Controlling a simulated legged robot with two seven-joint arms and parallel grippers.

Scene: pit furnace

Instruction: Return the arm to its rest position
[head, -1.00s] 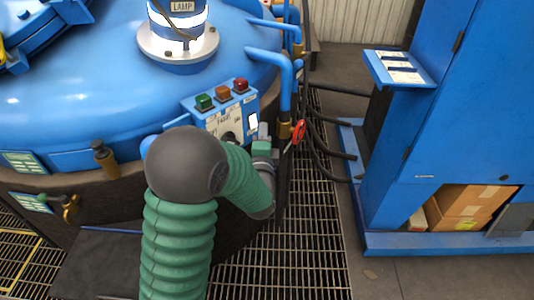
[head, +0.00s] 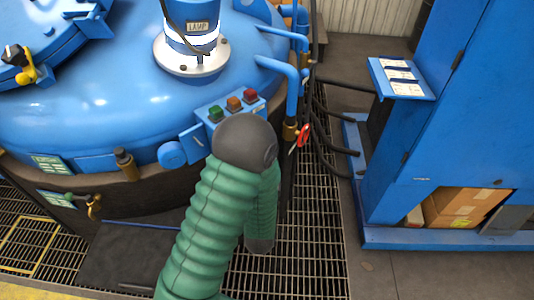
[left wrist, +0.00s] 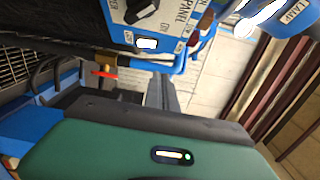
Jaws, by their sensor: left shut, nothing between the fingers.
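My green left arm (head: 200,215) rises from the bottom middle of the head view. Its dark grey elbow (head: 243,142) stands in front of the blue furnace's button panel (head: 225,107), and the forearm (head: 262,205) hangs down behind it. The hand is hidden in the head view. In the left wrist view, the green hand body fills the bottom, and the two dark fingers of my left gripper (left wrist: 162,94) lie side by side, shut and empty. The panel with its black knob (left wrist: 140,9) is at the top, apart from the fingers. My right gripper is not in view.
The furnace lid (head: 90,95) with its lamp (head: 190,40) lies left and behind. Blue pipes and a red-handled valve (head: 303,135) are close right of the elbow. A blue cabinet (head: 440,120) stands at right. Floor grating (head: 310,240) lies between them.

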